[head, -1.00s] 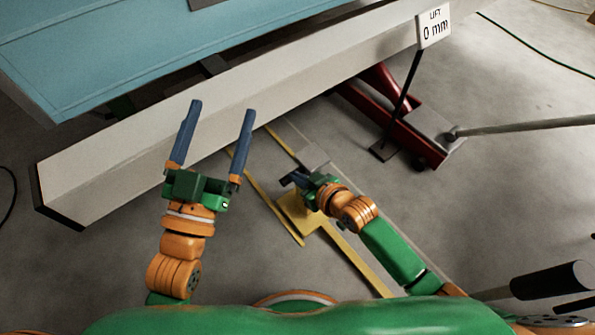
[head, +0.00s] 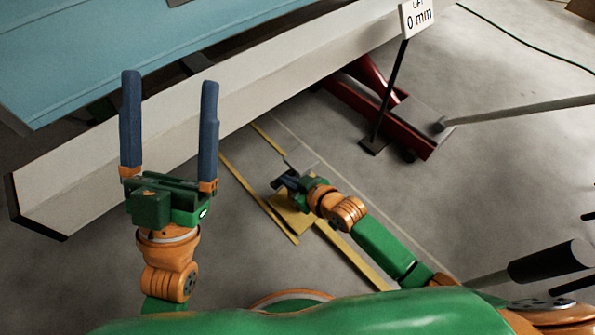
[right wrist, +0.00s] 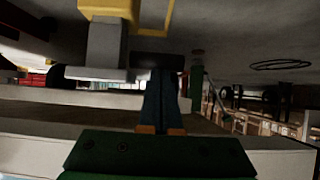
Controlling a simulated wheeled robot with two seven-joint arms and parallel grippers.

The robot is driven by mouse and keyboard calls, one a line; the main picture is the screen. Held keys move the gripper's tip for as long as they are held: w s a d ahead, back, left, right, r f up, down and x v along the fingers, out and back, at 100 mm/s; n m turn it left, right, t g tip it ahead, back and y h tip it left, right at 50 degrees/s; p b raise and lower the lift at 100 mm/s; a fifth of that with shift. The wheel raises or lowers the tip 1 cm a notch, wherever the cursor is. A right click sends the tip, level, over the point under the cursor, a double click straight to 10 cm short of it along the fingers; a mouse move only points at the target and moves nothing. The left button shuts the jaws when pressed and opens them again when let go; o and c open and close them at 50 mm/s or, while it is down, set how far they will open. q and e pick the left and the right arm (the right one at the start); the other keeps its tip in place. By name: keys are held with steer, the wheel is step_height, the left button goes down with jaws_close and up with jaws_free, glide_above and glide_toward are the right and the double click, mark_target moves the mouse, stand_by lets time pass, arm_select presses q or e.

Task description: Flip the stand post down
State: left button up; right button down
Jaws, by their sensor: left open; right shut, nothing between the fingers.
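The yellow stand (head: 290,219) lies low by the floor in the head view, partly hidden by my right gripper. A grey piece (head: 301,163), likely part of the post, shows just beyond the gripper. My left gripper (head: 170,82) is open, empty and raised.
A long pale beam (head: 255,100) runs under the blue camper body (head: 90,45). A red jack (head: 390,110) with a long handle (head: 520,111) stands at the right, by a "LIFT 0 mm" sign (head: 419,17). Yellow strips (head: 258,195) lie along the floor.

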arm_select(q)
steer(key=w+a+f+n+g+y+p, duration=0.1)
steer(key=w+f+g+y+p, duration=0.15)
steer(key=f+g, duration=0.5)
steer(key=w+f+n+g+y+p, duration=0.1)
steer(key=w+f+g+y, duration=0.25)
steer(key=f, duration=0.75)
steer(key=s+a+f+g+y+p, duration=0.1)
steer(key=s+a+f+g, duration=0.1)
steer(key=s+f+g, duration=0.5)
steer(key=s+a+f+g+y+p, duration=0.25)
steer(key=s+f+g, duration=0.3)
steer(key=s, duration=0.35)
steer(key=s+p+x, duration=0.2)
steer(key=p+x, duration=0.1)
steer(key=x, duration=0.7)
steer(key=shift+f+n+h, duration=0.3)
steer(key=shift+f+h, duration=0.05)
steer(key=shift+f, duration=0.05)
arm_select(e)
steer(key=w+r+v, duration=0.1)
steer(key=r+v, duration=0.1)
steer(key=v, duration=1)
steer(key=shift+a+r, duration=0.25)
steer(key=shift+r, duration=0.15)
arm_select(q)
steer(key=shift+s, duration=0.1)
arm_select(e)
steer(key=shift+s, duration=0.15)
